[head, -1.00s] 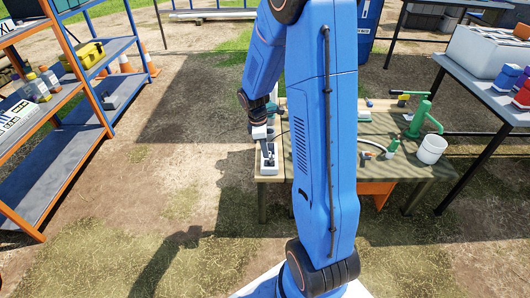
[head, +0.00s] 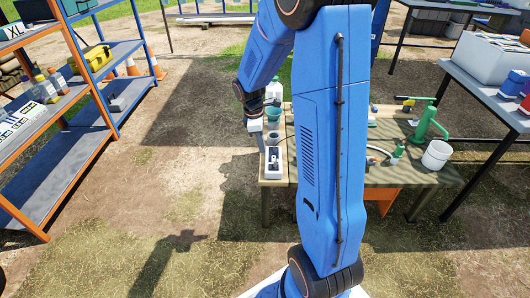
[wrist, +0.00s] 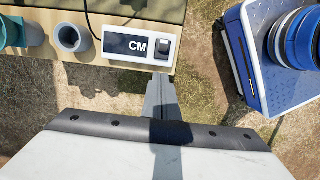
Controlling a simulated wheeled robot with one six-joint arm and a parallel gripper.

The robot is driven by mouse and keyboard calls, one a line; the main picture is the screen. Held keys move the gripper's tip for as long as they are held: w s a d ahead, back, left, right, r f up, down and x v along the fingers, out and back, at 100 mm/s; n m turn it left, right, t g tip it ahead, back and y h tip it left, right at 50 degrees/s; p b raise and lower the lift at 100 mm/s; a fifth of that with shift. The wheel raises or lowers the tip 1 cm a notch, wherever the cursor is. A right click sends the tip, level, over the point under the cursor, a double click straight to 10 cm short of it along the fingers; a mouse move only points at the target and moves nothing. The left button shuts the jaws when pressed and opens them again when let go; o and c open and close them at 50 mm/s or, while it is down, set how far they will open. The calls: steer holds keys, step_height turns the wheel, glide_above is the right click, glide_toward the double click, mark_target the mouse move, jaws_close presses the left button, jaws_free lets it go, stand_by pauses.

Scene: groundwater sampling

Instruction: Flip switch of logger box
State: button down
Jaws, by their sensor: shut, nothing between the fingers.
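The logger box (head: 273,174) is a small white box at the left edge of the wooden table. In the wrist view the box (wrist: 112,57) shows a dark panel marked "CM" and a black rocker switch (wrist: 162,47) at its right end. The switch's tilt is too small to tell. My gripper (head: 261,146) is just left of the box in the head view. In the wrist view the gripper's fingers (wrist: 161,84) are shut and empty, beside the box's near long side below the switch. I cannot tell whether they touch the box.
The wooden table (head: 400,175) also carries a grey cup (wrist: 72,38) beside the box, a green hand pump (head: 430,120) and a white bucket (head: 436,154). A dark cable (wrist: 105,18) runs behind the box. Open ground lies left of the table, before a shelf rack (head: 60,165).

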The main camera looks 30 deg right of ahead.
step_height(320, 180, up, 7)
steer(key=shift+s+d+r, duration=0.2)
steer(key=shift+s+d, duration=0.15)
steer(key=shift+d, duration=0.1)
stand_by(0.4)
